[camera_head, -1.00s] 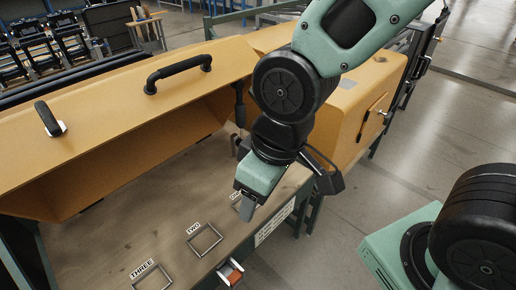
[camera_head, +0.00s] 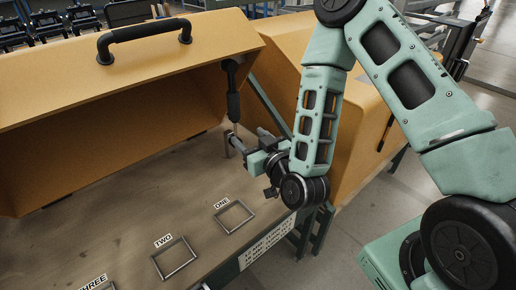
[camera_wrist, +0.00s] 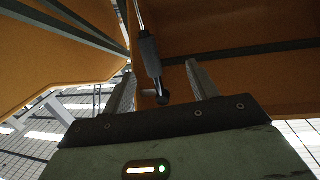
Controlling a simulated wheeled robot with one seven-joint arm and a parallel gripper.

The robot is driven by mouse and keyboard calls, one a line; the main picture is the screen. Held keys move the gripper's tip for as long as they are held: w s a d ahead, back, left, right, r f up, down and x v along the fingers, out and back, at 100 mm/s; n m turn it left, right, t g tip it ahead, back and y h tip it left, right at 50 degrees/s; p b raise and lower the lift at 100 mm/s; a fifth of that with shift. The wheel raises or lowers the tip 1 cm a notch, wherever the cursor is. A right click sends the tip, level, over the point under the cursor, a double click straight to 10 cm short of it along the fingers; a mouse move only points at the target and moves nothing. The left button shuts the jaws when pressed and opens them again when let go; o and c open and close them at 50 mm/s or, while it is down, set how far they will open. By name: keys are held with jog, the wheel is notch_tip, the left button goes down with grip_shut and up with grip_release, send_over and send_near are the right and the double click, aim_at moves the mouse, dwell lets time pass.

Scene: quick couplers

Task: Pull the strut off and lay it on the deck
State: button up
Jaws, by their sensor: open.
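The strut (camera_head: 233,98) is a dark upright cylinder under the right end of the raised orange hood (camera_head: 130,75). A thin silver rod shows below its dark part. My gripper (camera_head: 243,142) is at the strut's lower end, just above the deck (camera_head: 120,190). In the wrist view, the strut (camera_wrist: 149,54) comes down between the two spread fingers of my gripper (camera_wrist: 160,78), with a rounded end near the palm. The gripper is open, with gaps between fingers and strut. Whether the strut's ends are attached is unclear.
Metal outline frames labelled ONE (camera_head: 234,216), TWO (camera_head: 174,258) and THREE, partly cut off, lie along the deck's front. A black handle (camera_head: 145,38) sits on the hood. An orange housing (camera_head: 360,125) stands right of my gripper. The deck's middle is bare.

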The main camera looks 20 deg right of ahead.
aim_at(235, 113)
jog(key=shift+m+t+h, duration=0.4)
jog(key=shift+t+h, duration=0.1)
jog(key=w+b, duration=1)
jog(key=w, duration=0.7)
jog(key=shift+f, duration=0.15)
jog(key=shift+d, duration=0.1)
jog(key=c, duration=1.2)
